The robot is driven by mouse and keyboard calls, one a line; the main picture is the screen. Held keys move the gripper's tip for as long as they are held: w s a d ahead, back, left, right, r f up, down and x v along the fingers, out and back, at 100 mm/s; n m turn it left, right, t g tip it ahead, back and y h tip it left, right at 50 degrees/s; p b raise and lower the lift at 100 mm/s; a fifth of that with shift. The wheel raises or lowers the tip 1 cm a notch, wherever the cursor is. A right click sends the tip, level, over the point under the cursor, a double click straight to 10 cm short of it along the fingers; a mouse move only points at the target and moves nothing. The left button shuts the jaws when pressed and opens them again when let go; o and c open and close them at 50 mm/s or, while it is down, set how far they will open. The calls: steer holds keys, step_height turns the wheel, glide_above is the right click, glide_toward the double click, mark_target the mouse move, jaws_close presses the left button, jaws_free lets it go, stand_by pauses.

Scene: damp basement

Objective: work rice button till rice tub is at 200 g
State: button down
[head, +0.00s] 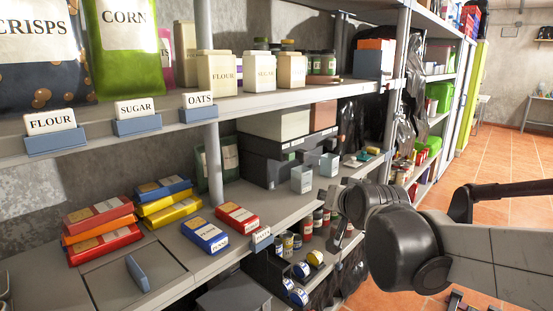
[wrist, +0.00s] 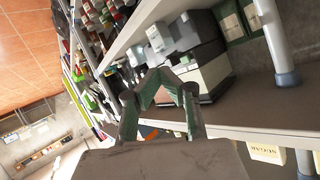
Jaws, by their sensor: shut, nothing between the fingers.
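No label reading rice, no button and no weight readout can be made out in either view. Two small grey-blue open tubs, the left one (head: 301,180) and the right one (head: 329,165), stand on the lower shelf before a dark boxy unit (head: 262,160). In the tilted wrist view a pale tub (wrist: 154,38) shows near the dark unit with a light front panel (wrist: 215,72). Tub contents are not visible. My gripper (wrist: 160,80) is shut and empty, its fingertips together. In the head view my wrist is right of the tubs, and the fingertips are hard to make out.
The upper shelf (head: 110,150) holds flour, sugar and oats containers above the unit. Red, yellow and blue packets (head: 205,235) lie on the lower shelf at left. Cans and jars (head: 300,270) stand below. Orange tiled floor (head: 490,160) is open at right.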

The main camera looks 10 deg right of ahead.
mark_target(289, 156)
steer(key=w+d+m+t+h, duration=0.1)
steer(key=w+d+m+t, duration=0.1)
steer(key=w, duration=0.8)
steer(key=w+d+m+t, duration=0.2)
steer(key=w+m+t, duration=0.1)
steer(key=w, duration=0.8)
steer(key=shift+f+t+h+b, duration=0.35)
steer(key=shift+f+t+h, duration=0.05)
steer(key=shift+t, duration=0.4)
steer(key=shift+a, duration=0.1)
steer(key=w+a, duration=0.5)
steer(key=w, duration=0.1)
steer(key=shift+w+a, duration=0.3)
steer(key=shift+a, duration=0.05)
steer(key=shift+w+a, duration=0.1)
steer(key=shift+w, duration=0.05)
steer(key=shift+w+a, duration=0.2)
